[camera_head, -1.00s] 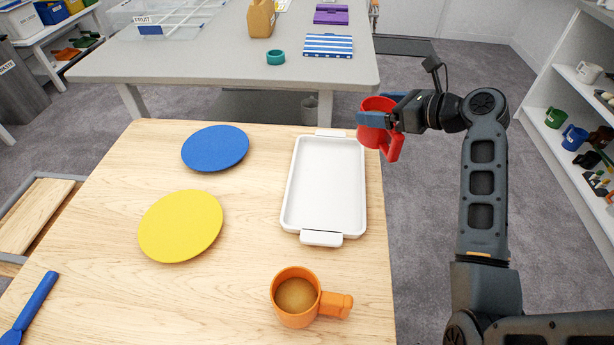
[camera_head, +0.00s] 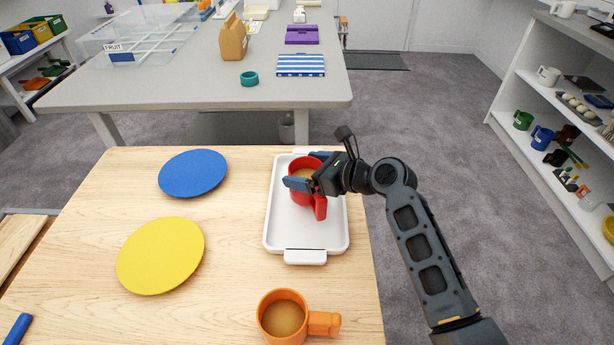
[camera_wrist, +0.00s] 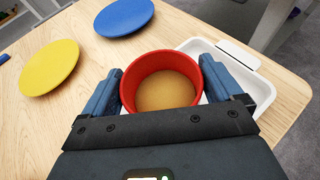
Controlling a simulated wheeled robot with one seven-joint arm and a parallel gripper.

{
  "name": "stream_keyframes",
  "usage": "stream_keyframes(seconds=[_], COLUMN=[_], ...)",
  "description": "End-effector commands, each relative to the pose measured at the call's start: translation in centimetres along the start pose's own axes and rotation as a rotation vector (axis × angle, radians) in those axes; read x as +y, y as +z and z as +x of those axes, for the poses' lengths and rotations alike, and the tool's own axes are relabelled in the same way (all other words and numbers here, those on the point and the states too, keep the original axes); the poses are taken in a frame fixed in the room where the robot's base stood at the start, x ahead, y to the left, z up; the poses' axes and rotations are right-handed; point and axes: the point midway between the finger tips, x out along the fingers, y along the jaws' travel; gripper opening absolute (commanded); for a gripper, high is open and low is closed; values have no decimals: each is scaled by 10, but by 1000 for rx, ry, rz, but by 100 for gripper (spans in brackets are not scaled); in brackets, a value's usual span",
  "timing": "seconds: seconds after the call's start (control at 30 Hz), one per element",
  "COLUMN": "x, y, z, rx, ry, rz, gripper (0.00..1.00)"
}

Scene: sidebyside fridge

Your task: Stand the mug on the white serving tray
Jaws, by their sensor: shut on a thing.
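A red mug (camera_head: 310,199) with brown contents is upright over the far half of the white serving tray (camera_head: 280,235). My gripper (camera_head: 307,180) is shut on the red mug, with one blue finger on each side of its rim. In the wrist view the mug (camera_wrist: 160,62) sits between the two fingers (camera_wrist: 162,85), and the tray's rim (camera_wrist: 262,92) shows to its right. I cannot tell whether the mug's base touches the tray. An orange mug (camera_head: 283,317) with brown contents stands on the wooden table, nearer than the tray.
A blue disc (camera_head: 193,174) and a yellow disc (camera_head: 160,256) lie on the wooden table (camera_head: 235,265) left of the tray. A blue-handled item (camera_head: 17,330) lies at the near left. A grey table (camera_head: 190,92) stands behind, and shelves (camera_head: 560,120) stand at right.

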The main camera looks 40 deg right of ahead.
Motion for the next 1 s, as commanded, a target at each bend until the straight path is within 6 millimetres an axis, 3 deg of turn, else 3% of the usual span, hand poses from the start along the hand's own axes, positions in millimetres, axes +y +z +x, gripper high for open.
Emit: stream_keyframes(seconds=[0.17, 0.53, 0.57, 0.63, 0.9, 1.0], x=[0, -1, 0, 0, 0, -1], y=[-20, -23, -24, -24, -21, -22], z=[8, 10, 10, 10, 8, -2], rx=[-2, -2, 0, 0, 0, 1], ry=[-1, -2, -1, -1, -1, -2], rz=[1, 0, 0, 0, -1, 0], gripper=[12, 12, 96, 100, 100, 100])
